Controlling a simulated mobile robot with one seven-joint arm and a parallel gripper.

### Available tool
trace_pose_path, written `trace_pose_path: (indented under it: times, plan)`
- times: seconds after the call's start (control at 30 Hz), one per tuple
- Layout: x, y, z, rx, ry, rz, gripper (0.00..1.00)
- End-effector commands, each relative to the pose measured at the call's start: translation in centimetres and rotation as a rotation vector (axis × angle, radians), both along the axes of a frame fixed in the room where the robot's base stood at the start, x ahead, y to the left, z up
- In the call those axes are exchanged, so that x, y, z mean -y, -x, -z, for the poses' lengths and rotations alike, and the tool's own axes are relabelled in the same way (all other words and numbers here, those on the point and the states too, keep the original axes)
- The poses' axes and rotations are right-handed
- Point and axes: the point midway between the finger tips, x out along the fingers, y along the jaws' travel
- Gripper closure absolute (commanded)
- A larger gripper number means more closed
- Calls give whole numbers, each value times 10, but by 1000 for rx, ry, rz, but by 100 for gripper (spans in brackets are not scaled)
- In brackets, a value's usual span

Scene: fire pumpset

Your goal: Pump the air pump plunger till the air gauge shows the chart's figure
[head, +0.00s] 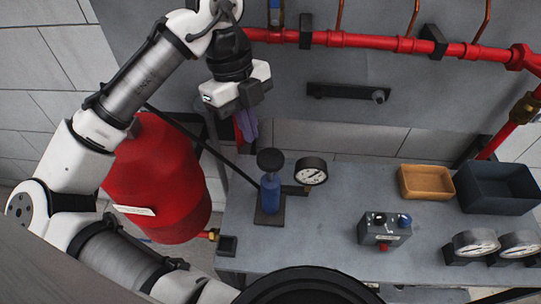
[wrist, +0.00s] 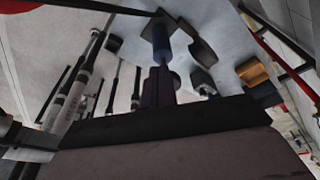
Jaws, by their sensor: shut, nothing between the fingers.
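The air pump is a blue upright cylinder (head: 270,197) on a dark base plate on the grey bench. Its plunger has a round black knob (head: 270,159) on top, standing a little above the cylinder. The air gauge (head: 311,171), with a white dial and black rim, stands just right of the pump; its reading is too small to tell. My gripper (head: 248,138) is above and left of the knob, fingers together and apart from it. In the wrist view, the shut fingers (wrist: 158,88) point toward the blue pump (wrist: 161,43). I cannot make out the chart.
A red tank (head: 155,180) stands left of the bench, below my arm. A control box (head: 384,229), two gauges (head: 476,243), a wooden tray (head: 426,182) and a dark bin (head: 498,187) are at right. A red pipe (head: 370,41) crosses the wall behind.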

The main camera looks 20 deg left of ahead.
Motion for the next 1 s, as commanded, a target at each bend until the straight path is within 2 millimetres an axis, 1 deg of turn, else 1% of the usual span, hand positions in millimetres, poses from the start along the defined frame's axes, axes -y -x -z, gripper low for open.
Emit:
trace_pose_path:
  times: [0.03, 0.2, 0.3, 0.4, 0.5, 0.6, 1.0]
  plan:
    - [-3, -2, -13, 3, -5, -3, 100]
    - [-11, -5, -48, 1, -4, -4, 100]
    - [-15, -7, -65, 1, -4, -3, 100]
    - [-18, -8, -78, 1, -3, -2, 100]
    - [-20, -9, -86, 0, -1, -2, 100]
    - [-21, -9, -89, 0, -1, -1, 100]
    - [-21, -9, -90, 0, 0, 0, 100]
